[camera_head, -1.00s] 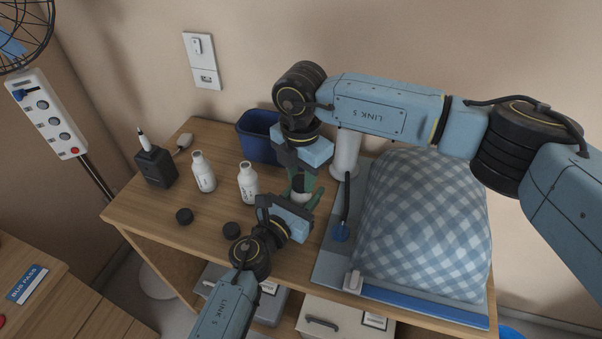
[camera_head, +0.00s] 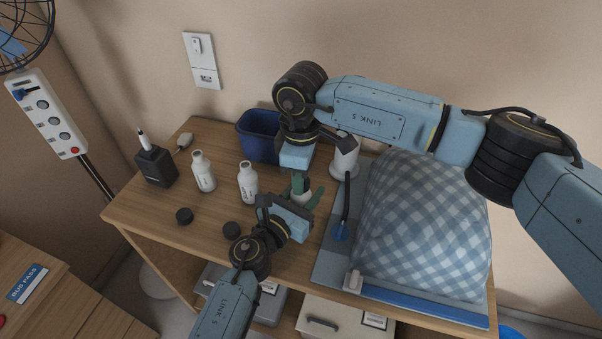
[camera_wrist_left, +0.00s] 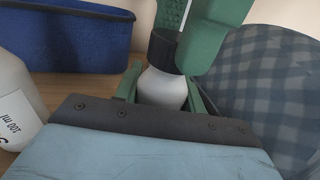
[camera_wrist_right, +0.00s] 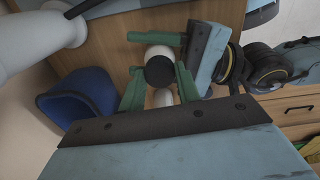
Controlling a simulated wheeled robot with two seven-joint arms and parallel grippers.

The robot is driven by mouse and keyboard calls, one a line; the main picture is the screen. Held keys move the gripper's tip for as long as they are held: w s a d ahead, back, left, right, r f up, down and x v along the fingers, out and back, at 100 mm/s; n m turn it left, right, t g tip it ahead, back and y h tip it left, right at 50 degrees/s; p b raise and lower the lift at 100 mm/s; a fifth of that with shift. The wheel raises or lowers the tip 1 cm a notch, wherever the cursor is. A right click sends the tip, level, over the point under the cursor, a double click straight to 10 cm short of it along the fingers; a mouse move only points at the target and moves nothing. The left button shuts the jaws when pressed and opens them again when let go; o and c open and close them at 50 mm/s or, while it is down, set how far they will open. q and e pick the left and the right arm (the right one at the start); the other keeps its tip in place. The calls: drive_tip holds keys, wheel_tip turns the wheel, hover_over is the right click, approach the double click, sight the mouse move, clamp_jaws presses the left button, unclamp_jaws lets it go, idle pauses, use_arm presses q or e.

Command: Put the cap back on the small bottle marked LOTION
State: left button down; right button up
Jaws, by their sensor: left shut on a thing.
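A small white bottle (camera_wrist_left: 162,88) stands upright between the green fingers of my left gripper (camera_head: 303,198), which is shut on it. A black cap (camera_wrist_left: 162,47) sits on its neck, seemingly straight. My right gripper (camera_wrist_right: 160,78) is above it, its fingers spread on either side of the cap with a slight gap. The held bottle's label is hidden. Two more white bottles, one at left (camera_head: 203,171) and one nearer (camera_head: 248,183), stand uncapped on the wooden top; their names are too small to read. Two loose black caps (camera_head: 184,216) (camera_head: 231,230) lie in front of them.
A blue bin (camera_head: 256,137) stands behind the bottles. A white cylinder (camera_head: 345,158) and a checked cloth pile (camera_head: 425,225) on a grey board (camera_head: 330,262) crowd the right. A black holder (camera_head: 155,168) stands at left.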

drive_tip(key=o, duration=0.4)
drive_tip(key=shift+r, duration=2.25)
drive_tip(key=shift+c, duration=0.3)
